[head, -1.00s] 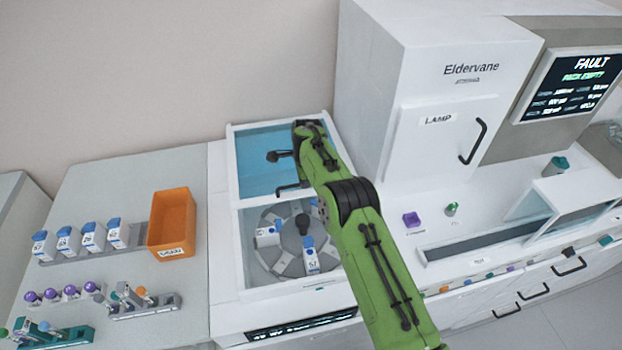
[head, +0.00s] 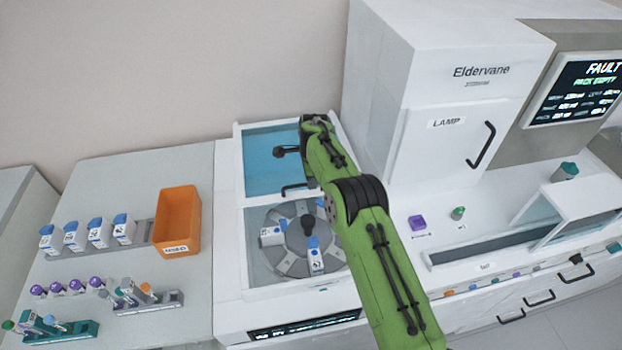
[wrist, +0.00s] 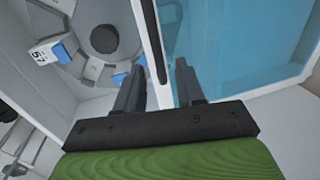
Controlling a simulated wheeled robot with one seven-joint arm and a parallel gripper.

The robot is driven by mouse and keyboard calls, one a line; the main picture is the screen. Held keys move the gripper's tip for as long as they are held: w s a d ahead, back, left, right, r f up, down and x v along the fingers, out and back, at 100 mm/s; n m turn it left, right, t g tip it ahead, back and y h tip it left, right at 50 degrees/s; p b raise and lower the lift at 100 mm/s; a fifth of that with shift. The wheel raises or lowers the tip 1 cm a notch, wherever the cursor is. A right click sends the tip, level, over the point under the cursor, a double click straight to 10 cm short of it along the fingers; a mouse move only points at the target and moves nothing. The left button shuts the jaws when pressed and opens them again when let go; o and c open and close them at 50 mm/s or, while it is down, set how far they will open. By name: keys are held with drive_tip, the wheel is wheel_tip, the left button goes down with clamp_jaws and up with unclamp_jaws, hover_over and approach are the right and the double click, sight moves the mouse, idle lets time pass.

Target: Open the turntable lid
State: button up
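The turntable (head: 290,216) is a grey disc with a dark central knob, in a white housing (head: 229,270). It shows untinted, with white-and-blue packs on it. The lid (head: 262,172), a blue pane in a white frame, lies behind the turntable and appears raised clear of it. In the wrist view, the lid (wrist: 235,45) is on the right and the turntable (wrist: 75,22) on the left. My gripper (wrist: 160,78) is open, fingers apart on either side of the lid's frame edge and a dark bar (wrist: 151,40). I cannot tell whether they touch. My arm partly hides the lid in the head view.
An orange bin (head: 177,222) and racks of bottles and tubes stand on the left bench. A tall white cabinet (head: 440,110) rises close to my arm on the right.

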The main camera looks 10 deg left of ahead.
wheel_tip(320, 180, up, 14)
drive_tip(key=s, duration=0.2)
drive_tip(key=shift+s+d, duration=0.35)
drive_tip(key=shift+d, duration=0.1)
drive_tip(key=shift+f, duration=0.2)
